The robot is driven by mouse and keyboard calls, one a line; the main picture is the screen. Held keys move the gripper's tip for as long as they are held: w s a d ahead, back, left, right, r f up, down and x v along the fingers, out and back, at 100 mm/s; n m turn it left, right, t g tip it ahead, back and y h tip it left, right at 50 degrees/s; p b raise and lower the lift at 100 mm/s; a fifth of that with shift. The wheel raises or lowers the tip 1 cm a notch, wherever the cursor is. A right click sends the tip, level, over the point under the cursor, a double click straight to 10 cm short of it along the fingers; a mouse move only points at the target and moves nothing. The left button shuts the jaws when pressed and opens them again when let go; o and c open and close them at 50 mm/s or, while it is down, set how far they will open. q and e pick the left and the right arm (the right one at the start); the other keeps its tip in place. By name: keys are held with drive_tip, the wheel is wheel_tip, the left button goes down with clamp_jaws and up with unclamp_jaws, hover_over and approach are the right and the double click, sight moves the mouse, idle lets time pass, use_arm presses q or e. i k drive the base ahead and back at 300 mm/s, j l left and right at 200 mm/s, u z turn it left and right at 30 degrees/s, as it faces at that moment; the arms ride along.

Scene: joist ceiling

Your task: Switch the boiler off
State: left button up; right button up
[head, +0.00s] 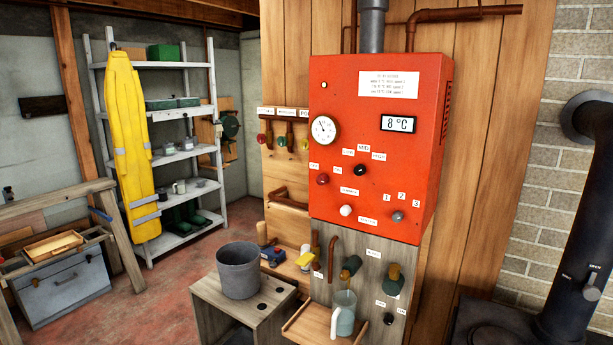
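The boiler (335,90) is an orange-red box on a wood-plank wall, right of centre in the head view. Below are a red knob (322,179), a black knob (360,170) among several small labels, a white knob (346,210), and a grey knob (398,216) under the numbers 1, 2 and 3. The small labels are too blurred to read surely. A small light (324,85) sits at upper left. Neither of my grippers is in view.
Below the boiler, a grey panel (340,250) carries valves, and a jug (344,312) stands on a wooden shelf. A grey bucket (238,270) stands on a wooden stand (215,300) to the left. A black stove pipe (580,230) rises at right. Red floor (190,265) shows at left.

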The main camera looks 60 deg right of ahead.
sight(322, 179)
drive_tip(key=i+z, duration=0.35)
drive_tip(key=i+j+z, duration=0.1)
drive_tip(key=i+z, duration=0.25)
drive_tip(key=i+j+z, duration=0.2)
drive_tip(key=i+z, duration=0.15)
drive_tip(key=i+l+z, duration=0.2)
drive_tip(key=i+z, duration=0.6)
drive_tip(key=i, duration=0.2)
drive_tip(key=i+l, duration=0.25)
drive_tip(key=i+z, duration=0.05)
drive_tip(key=i, duration=0.05)
